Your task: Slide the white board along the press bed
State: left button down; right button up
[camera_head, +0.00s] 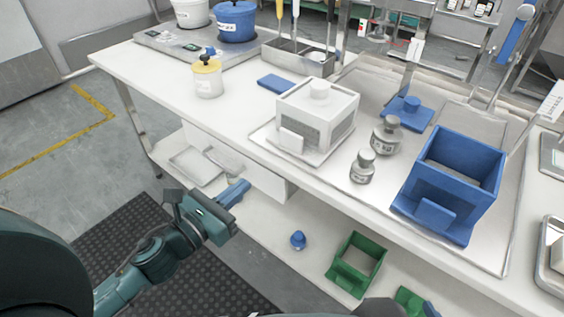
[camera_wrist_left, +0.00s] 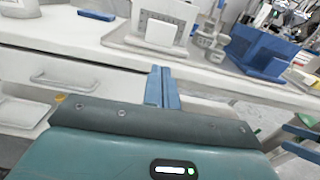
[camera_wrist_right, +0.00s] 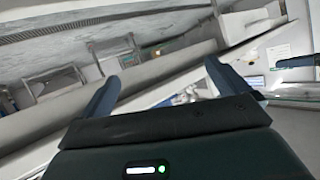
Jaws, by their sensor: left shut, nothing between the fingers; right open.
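A white box-shaped unit (camera_head: 318,112) with a round knob on top stands on a flat white base (camera_head: 262,137) on the table. A small white upright board (camera_head: 292,140) is at its front face; it also shows in the left wrist view (camera_wrist_left: 160,32). I cannot tell for sure which part is the press bed. My left gripper (camera_head: 240,190) is shut and empty, in front of and lower than the table edge, apart from the board. Its closed blue fingers (camera_wrist_left: 161,75) show in its wrist view. My right gripper (camera_wrist_right: 160,85) is open, with nothing seen between its fingers.
A blue open box (camera_head: 460,170) stands right on the table, with metal weights (camera_head: 385,134) between it and the white unit. A yellow-lidded jar (camera_head: 207,78) and blue slab (camera_head: 276,83) are left. A drawer (camera_head: 240,165) and lower shelf with a green box (camera_head: 357,262) are below.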

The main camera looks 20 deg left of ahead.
aim_at(290, 146)
pick_arm(q)
jog(key=p+x, duration=0.1)
jog(key=x, duration=1.3)
jog(key=shift+p, duration=0.3)
jog(key=shift+b+x, duration=0.3)
jog(key=shift+x, duration=1.7)
jog(key=shift+s+a, duration=0.1)
